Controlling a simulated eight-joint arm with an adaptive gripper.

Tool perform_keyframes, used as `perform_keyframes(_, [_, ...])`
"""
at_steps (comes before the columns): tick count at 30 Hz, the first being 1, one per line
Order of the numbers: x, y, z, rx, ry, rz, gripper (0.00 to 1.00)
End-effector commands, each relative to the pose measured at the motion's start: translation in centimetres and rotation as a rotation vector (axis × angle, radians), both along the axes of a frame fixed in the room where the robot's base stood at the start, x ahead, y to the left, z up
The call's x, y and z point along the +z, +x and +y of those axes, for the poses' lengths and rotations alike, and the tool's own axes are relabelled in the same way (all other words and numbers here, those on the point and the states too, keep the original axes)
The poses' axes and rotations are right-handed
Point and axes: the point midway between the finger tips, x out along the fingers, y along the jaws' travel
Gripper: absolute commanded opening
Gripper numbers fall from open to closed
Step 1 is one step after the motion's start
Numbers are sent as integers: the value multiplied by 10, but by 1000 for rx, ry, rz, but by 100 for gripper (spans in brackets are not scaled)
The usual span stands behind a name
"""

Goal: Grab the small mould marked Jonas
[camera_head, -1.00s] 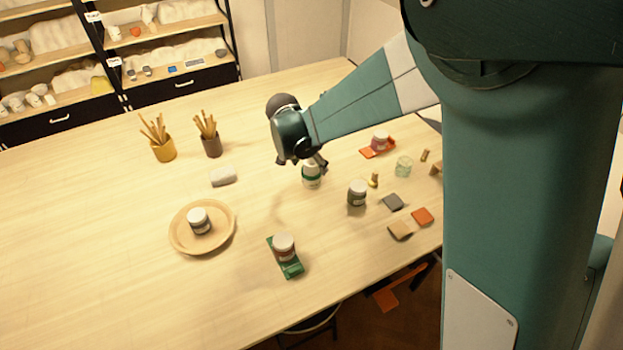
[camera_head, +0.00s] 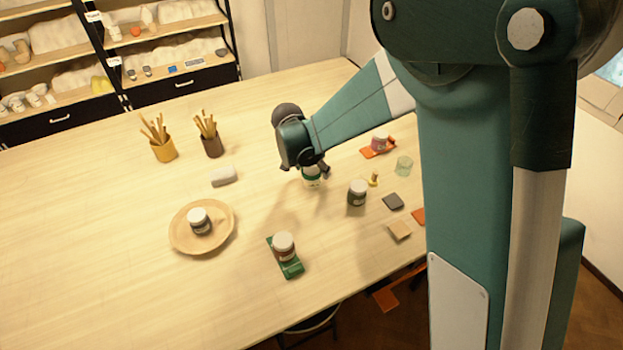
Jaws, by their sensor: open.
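No mark reading Jonas is legible in this view. Small pale shapes that could be moulds (camera_head: 33,99) stand on the lower left shelf, too small to identify. A white rounded block (camera_head: 223,177) lies on the table left of my gripper.
A jar sits on a wooden plate (camera_head: 180,238), another on a green piece (camera_head: 291,268). A dark-labelled jar (camera_head: 357,193) stands right of my gripper. Brush pots (camera_head: 163,150) stand at the back left. The left table is clear.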

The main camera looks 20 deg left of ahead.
Motion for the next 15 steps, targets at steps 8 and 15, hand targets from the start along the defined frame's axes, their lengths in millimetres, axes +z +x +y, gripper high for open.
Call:
perform_keyframes(8, [-25, 10, -3, -1, 0, 0, 59])
perform_keyframes(15, [-32, 13, -5, 0, 0, 0, 59])
